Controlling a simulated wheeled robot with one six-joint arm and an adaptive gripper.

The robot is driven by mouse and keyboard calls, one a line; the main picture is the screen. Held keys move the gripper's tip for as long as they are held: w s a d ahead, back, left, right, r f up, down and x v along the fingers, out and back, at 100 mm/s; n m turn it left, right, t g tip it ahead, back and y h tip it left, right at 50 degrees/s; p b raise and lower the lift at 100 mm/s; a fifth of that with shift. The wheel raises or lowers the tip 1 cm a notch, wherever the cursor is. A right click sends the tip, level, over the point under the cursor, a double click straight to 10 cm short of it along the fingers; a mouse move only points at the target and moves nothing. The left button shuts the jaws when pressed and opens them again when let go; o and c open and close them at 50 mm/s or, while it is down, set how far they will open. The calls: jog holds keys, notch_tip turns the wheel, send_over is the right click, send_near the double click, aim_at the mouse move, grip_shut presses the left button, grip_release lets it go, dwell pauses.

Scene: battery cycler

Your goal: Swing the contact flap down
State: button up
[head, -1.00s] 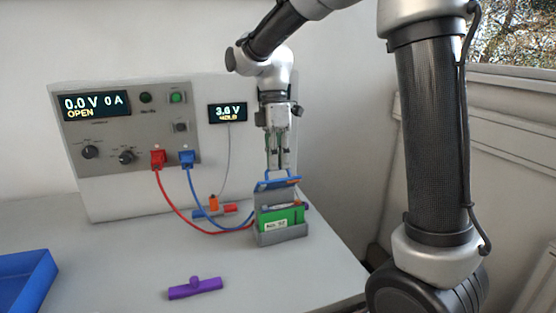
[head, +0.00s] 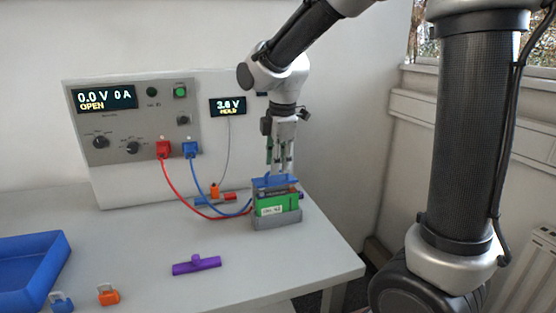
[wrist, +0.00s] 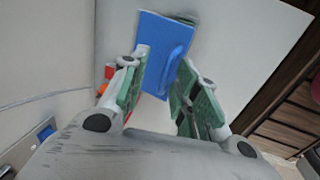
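The blue contact flap (head: 275,181) sits over the top of the green cell (head: 272,205), which stands in a grey holder (head: 278,222). The flap looks nearly level, but whether it touches the cell cannot be told. My gripper (head: 279,170) is right above the flap, pointing down. In the wrist view the flap (wrist: 153,50) is a blue plate with a raised handle (wrist: 180,68). My gripper (wrist: 160,85) is open there, its green-padded fingers apart, with the handle near the right finger. I see no grip on it.
A cycler panel (head: 130,150) stands behind, reading 0.0 V, 0 A, OPEN; a small display (head: 228,106) reads 3.6 V. Red and blue cables run to the holder. A purple piece (head: 196,264), an orange clip (head: 108,294) and a blue tray (head: 55,255) are on the table.

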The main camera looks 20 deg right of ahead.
jog(key=v, duration=1.2)
jog(key=w+f, duration=0.1)
jog(key=w+f+g, duration=0.1)
jog(key=f, duration=0.1)
jog(key=f+g, duration=0.1)
jog(key=f, duration=0.1)
jog(key=shift+w+a+f, duration=0.15)
jog(key=shift+w+f, duration=0.05)
jog(key=shift+w, duration=0.2)
jog(key=shift+s+f, duration=0.2)
jog(key=shift+f, duration=0.1)
notch_tip(320, 180, down, 7)
jog(key=shift+r, duration=0.15)
